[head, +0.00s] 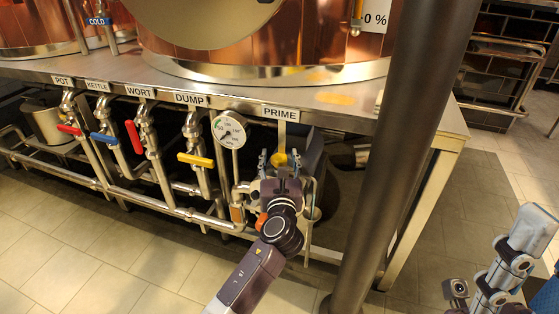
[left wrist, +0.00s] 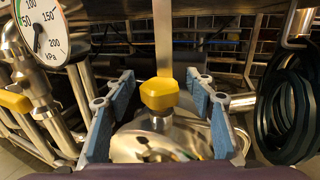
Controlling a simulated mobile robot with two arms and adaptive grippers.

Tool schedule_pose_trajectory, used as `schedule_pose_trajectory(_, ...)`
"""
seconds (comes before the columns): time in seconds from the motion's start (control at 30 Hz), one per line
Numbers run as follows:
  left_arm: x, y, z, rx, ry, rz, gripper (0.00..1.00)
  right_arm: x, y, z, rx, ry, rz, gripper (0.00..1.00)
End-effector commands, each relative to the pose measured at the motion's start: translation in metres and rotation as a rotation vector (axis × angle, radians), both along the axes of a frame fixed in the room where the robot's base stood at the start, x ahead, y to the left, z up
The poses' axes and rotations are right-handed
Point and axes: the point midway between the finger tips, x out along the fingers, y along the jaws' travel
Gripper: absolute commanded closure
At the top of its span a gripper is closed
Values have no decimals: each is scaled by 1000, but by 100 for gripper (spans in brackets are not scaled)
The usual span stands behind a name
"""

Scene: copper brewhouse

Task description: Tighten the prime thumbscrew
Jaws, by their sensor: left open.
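The prime thumbscrew, a yellow faceted knob (head: 281,160), is below the PRIME label (head: 280,113). In the left wrist view the yellow knob (left wrist: 159,94) sits on a short metal stem above a round metal body. My left gripper (head: 280,157) is open around it. In the left wrist view its blue-padded fingers (left wrist: 161,82) stand on either side of the knob, with a visible gap on both sides. My right gripper (head: 535,262) is at the lower right of the head view, partly cut off, far from the knob; its opening is unclear.
A pressure gauge (head: 229,130) stands just left of the knob. Several valves with red, blue and yellow handles (head: 196,160) line the pipes further left. A dark column (head: 405,150) stands right of the gripper. Black hose coils (left wrist: 290,115) hang at right in the wrist view.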

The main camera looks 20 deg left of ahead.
Motion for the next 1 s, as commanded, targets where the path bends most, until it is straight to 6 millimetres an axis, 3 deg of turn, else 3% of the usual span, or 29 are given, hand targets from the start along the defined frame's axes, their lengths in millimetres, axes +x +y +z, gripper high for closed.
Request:
schedule_pose_trajectory(0.23, 1, 0, 0, -1, 1, 0, 53, 0, 0, 0, 0, 0, 0, 60)
schedule_pose_trajectory(0.6, 0, 0, 0, -1, 0, 0, 93, 0, 0, 1, 0, 0, 0, 60)
schedule_pose_trajectory(1.0, 0, 1, 2, 2, 2, -36, 93, -1, -1, 8, 3, 6, 0, 60)
